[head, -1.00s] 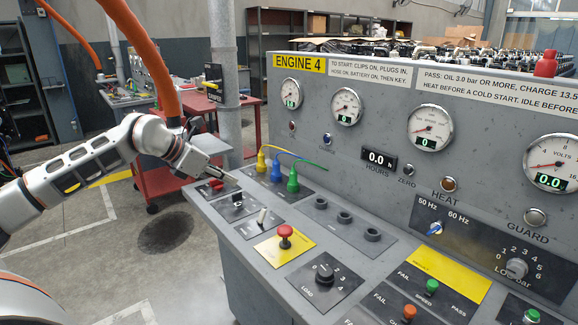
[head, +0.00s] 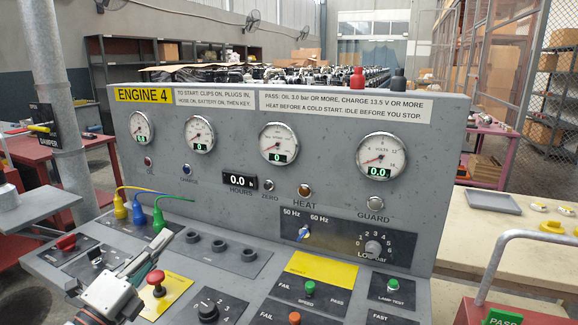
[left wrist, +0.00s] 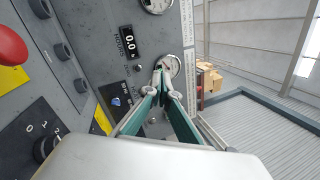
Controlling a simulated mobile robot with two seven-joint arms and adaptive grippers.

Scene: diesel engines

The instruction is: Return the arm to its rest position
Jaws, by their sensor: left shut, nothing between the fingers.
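The Engine 4 control console (head: 210,100) fills the middle of the head view. My left gripper (head: 160,243) shows at its lower left, over the sloping panel, and hides some controls there. Its fingers are shut together and empty, as the left wrist view (left wrist: 164,90) shows. Beside it are a red mushroom button (head: 156,277) on a yellow plate and the yellow, blue and green plugs (head: 158,215). The red button also shows at the left edge of the left wrist view (left wrist: 8,44). My right gripper is not in view.
A grey metal handle (head: 495,262) stands at the right, before a pale bench (head: 462,225). A red table (head: 40,150) is at the left. Air above the console is clear.

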